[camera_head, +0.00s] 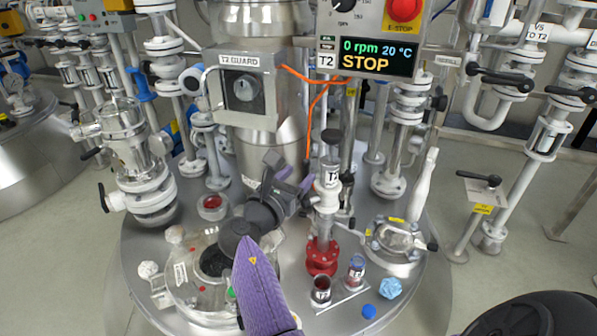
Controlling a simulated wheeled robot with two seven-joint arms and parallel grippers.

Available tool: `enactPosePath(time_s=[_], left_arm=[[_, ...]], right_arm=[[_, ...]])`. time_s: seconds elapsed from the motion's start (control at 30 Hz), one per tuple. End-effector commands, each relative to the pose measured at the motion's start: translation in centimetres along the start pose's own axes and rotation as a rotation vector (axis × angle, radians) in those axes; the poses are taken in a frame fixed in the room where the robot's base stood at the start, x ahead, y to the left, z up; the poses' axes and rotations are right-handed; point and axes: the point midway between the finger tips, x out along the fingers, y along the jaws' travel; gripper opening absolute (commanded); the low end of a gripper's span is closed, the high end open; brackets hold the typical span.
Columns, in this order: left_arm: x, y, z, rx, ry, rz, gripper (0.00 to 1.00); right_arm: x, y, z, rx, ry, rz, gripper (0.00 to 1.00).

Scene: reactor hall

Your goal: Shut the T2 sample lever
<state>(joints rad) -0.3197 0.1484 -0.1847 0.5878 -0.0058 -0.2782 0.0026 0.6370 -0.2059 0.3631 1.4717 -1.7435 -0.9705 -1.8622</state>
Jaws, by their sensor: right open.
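The T2 sample valve (327,196) stands upright right of centre, a pale column with a T2 label above a red flanged foot (321,258). Small dark and white parts sit around its upper body, and I cannot tell which is the lever or how it is set. My right gripper (288,174) is just left of this column, at about the height of the label. Its jaws are open, with nothing seen between them. My purple forearm comes up from the bottom and hides part of the vessel lid. My left gripper is out of view.
The T2 guard box (242,89) is above the gripper, and a display (377,58) reads 0 rpm, STOP. Two small jars (320,291) (355,273) stand before the red foot. A blue cap (369,311) and crumpled blue item (390,288) lie nearby. Pipes crowd behind.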

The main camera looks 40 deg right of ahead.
Motion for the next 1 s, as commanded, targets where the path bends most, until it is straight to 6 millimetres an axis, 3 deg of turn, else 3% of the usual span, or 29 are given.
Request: enactPosePath(time_s=[0.2, 0.5, 0.77, 1.0], left_arm=[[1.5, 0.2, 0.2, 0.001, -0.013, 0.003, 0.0], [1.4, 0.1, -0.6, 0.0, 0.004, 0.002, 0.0], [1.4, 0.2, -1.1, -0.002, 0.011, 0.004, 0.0], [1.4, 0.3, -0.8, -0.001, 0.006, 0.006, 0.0]], right_arm=[[3.5, 0.1, -0.3, -0.001, 0.001, 0.002, 0.57], [4.0, 0.1, 0.0, 0.001, 0.001, 0.003, 0.57], [4.0, 0.1, -0.1, 0.001, 0.002, 0.004, 0.01], [4.0, 0.1, -0.1, 0.001, 0.002, 0.004, 0.0]])
